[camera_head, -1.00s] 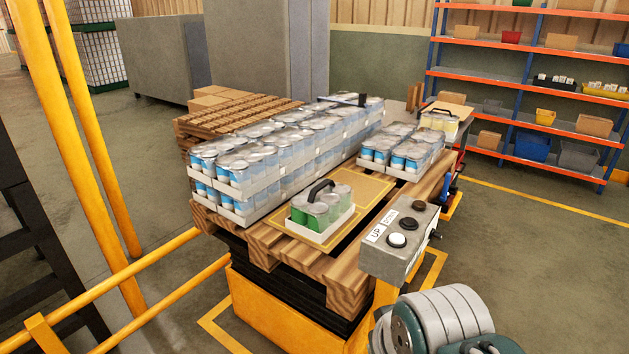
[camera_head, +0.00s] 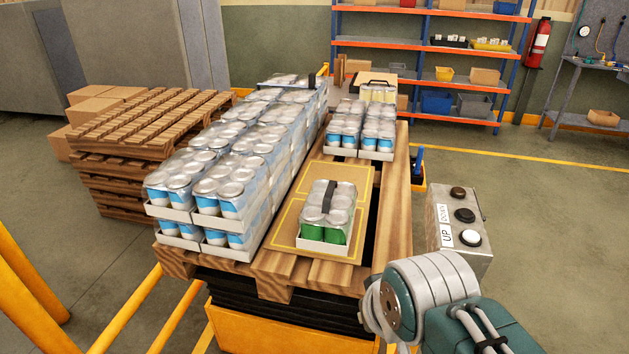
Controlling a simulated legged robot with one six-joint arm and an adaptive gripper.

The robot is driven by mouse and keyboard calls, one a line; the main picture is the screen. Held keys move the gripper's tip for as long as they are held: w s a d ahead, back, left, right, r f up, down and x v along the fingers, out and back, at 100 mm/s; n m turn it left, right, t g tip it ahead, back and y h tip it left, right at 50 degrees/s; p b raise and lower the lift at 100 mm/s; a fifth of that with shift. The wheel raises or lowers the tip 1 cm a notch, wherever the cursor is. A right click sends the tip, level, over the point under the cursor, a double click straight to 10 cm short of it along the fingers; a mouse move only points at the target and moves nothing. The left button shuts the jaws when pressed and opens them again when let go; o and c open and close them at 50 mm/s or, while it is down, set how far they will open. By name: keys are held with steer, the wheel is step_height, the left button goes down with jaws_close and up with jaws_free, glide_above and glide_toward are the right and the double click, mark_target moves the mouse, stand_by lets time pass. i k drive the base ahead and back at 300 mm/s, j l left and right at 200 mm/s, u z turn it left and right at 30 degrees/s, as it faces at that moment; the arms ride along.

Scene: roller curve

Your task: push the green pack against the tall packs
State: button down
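The green pack (camera_head: 324,222), green cans in a low white tray with a dark handle strap, sits on a cardboard sheet (camera_head: 345,178) with yellow lines. The tall packs (camera_head: 228,175), blue-and-white cans stacked two layers high under clear wrap, stand in a long row to its left. A gap of bare cardboard and wood lies between them. Part of my arm shows at the lower right, near the pallet's front right corner. My gripper's fingers are not visible.
The wooden pallet (camera_head: 397,215) rests on a lift with an orange base. Lower blue can packs (camera_head: 361,130) and a yellow pack (camera_head: 379,92) stand at its back. A button box (camera_head: 458,228) stands close right. Yellow rails (camera_head: 140,310) run at front left.

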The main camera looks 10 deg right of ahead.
mark_target(325, 220)
steer(key=i+j+z, duration=0.35)
steer(key=j, duration=0.25)
steer(key=i+j+z, duration=0.15)
steer(key=j, duration=0.15)
steer(key=i+j+z, duration=0.15)
steer(key=i+z, duration=0.25)
steer(key=i, duration=0.1)
